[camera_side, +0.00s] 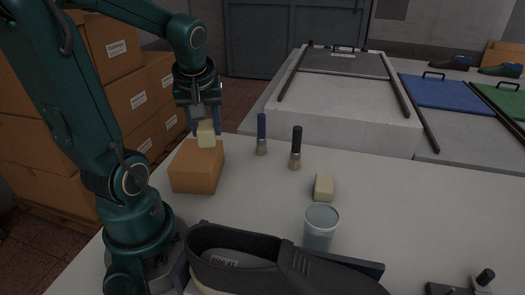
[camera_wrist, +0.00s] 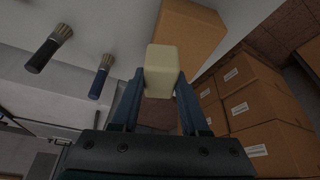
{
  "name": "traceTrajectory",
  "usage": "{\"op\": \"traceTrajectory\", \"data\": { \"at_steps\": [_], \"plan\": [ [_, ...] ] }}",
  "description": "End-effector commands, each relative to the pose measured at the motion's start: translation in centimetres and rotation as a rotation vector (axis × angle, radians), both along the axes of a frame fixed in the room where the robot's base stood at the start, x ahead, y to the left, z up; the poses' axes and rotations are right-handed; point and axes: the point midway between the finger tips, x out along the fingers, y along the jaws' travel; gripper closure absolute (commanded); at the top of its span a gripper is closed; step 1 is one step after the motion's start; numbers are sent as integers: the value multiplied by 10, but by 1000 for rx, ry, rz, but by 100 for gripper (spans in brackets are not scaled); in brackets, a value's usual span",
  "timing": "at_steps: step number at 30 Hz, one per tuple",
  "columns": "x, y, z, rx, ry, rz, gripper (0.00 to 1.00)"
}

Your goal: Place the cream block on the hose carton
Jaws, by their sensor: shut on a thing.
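My gripper (camera_side: 206,127) is shut on a cream block (camera_side: 206,134) and points down. The block also shows between the fingers in the wrist view (camera_wrist: 160,70). The brown hose carton (camera_side: 197,167) stands on the table below the block, and it shows beyond the block in the wrist view (camera_wrist: 190,35). The block is over the carton's rear part; I cannot tell whether it touches the top.
Two brushes (camera_side: 262,134) (camera_side: 296,148) stand right of the carton. A clear cup (camera_side: 320,228) and a dark shoe (camera_side: 285,262) are nearer the front. Stacked boxes (camera_side: 125,100) stand behind my arm.

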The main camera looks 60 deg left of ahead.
Motion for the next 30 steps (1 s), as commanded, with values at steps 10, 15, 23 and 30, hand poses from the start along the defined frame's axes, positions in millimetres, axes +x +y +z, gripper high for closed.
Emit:
{"op": "traceTrajectory", "data": {
  "at_steps": [10,15,23,30],
  "plan": [
    [-21,37,30,1,-1,407,100],
    [-21,41,19,-3,6,408,100],
    [-21,41,-13,-2,2,407,100],
    [-21,41,-43,-3,5,404,100]
  ]
}}
